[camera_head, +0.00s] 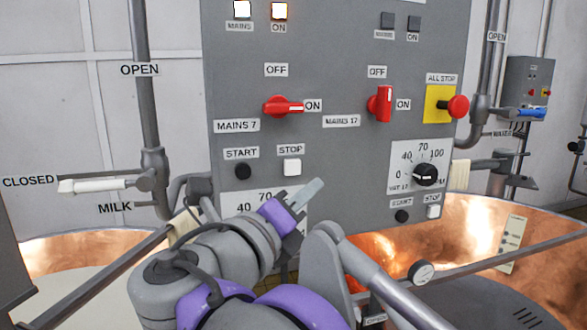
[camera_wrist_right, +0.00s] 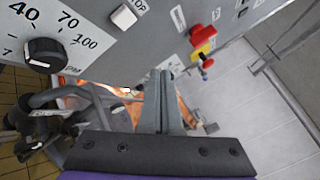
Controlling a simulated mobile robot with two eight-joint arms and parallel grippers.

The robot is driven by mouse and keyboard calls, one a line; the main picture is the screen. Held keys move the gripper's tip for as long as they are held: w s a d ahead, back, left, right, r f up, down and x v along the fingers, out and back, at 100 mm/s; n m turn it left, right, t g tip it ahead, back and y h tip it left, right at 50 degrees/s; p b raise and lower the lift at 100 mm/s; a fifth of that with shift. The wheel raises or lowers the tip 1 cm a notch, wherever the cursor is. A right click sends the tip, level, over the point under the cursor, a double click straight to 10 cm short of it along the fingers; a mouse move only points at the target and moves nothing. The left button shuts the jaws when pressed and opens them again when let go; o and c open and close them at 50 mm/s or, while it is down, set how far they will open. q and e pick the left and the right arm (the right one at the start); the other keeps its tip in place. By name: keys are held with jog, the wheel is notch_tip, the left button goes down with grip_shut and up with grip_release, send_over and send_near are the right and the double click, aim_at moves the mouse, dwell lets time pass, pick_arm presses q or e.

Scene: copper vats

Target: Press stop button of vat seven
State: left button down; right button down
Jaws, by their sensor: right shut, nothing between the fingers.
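The white square stop button (camera_head: 292,167) of vat seven sits on the grey control panel (camera_head: 335,50) under a STOP label, right of the black start button (camera_head: 242,171). It also shows at the top of the right wrist view (camera_wrist_right: 124,16). My right gripper (camera_head: 308,193) is shut and empty, its fingertips just below and slightly right of the stop button in the head view. A gap shows between fingers and button in the right wrist view, where the shut fingers (camera_wrist_right: 165,90) point past the panel's lower edge. My left gripper is not in view.
The red mains 7 switch (camera_head: 283,106) is above the button, pointing at ON. A second red switch (camera_head: 380,104), a red all-stop knob (camera_head: 457,106) and vat 17's dial (camera_head: 425,174) are to the right. Copper vats (camera_head: 470,235) and pipes lie below and beside the panel.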

aim_at(292, 174)
jog(key=shift+w+a+p, duration=0.15)
jog(key=shift+w+a, duration=0.25)
jog(key=shift+w, duration=0.9)
jog(key=shift+w+a+p, duration=0.15)
jog(key=shift+w+a, duration=0.3)
jog(key=shift+w, duration=0.85)
jog(key=shift+w+a+p, duration=0.15)
jog(key=shift+w+a, duration=0.25)
jog(key=shift+w, duration=0.9)
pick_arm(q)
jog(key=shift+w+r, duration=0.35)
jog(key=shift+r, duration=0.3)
pick_arm(e)
jog(key=shift+s, duration=0.15)
jog(key=shift+w+r, duration=0.1)
jog(key=shift+w, duration=0.15)
jog(key=shift+w+a, duration=0.15)
jog(key=shift+w, duration=0.2)
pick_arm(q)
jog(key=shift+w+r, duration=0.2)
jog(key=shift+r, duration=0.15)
pick_arm(e)
jog(key=shift+s, duration=0.2)
